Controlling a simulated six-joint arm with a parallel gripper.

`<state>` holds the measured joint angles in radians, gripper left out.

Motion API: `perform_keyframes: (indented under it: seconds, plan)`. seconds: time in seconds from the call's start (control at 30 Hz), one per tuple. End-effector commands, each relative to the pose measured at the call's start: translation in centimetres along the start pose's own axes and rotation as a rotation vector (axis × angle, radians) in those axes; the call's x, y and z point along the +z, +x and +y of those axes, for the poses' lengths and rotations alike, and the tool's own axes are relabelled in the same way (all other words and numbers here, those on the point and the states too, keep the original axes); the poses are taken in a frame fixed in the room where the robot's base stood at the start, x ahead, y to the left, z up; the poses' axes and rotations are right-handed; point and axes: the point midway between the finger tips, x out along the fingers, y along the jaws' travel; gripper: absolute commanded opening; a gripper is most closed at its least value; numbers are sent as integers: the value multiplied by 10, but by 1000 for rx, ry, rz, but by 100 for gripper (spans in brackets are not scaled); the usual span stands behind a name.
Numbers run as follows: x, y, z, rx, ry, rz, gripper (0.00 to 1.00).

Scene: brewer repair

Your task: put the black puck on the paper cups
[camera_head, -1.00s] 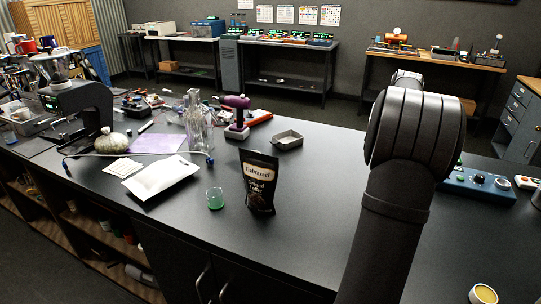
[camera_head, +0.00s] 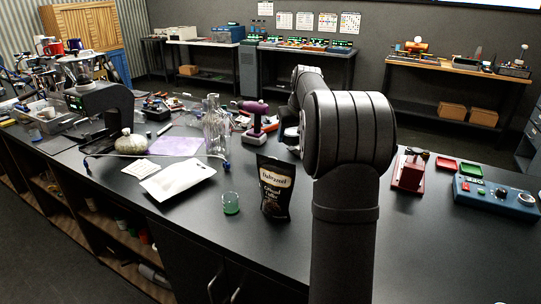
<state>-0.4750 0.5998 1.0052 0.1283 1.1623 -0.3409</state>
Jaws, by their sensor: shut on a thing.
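My arm (camera_head: 345,135) rises in the front right of the view, and its forearm reaches away over the bench. A pale part of my wrist (camera_head: 290,135) shows to the left of the big joint. The fingers of my gripper are hidden behind the arm, so what they hold does not show.
A dark coffee pouch (camera_head: 275,188) and a glass with green liquid (camera_head: 231,203) stand by my arm. A blue control box (camera_head: 495,197) and red block (camera_head: 408,172) are right.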

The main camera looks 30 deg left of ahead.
Motion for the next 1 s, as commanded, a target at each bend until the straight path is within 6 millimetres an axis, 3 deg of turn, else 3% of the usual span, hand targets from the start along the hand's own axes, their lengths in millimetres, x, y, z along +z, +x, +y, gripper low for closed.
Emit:
perform_keyframes:
  seconds: [0.2, 0.4, 0.57, 0.8, 1.0]
  plan:
    - [-20, 41, -38, -1, -2, 0, 30]
    - [-30, 60, -55, 0, -1, 2, 30]
    - [-28, 69, -57, 0, 1, 0, 30]
    - [-15, 98, -57, 0, 2, 0, 30]
    - [-15, 99, -56, 1, 2, 2, 30]
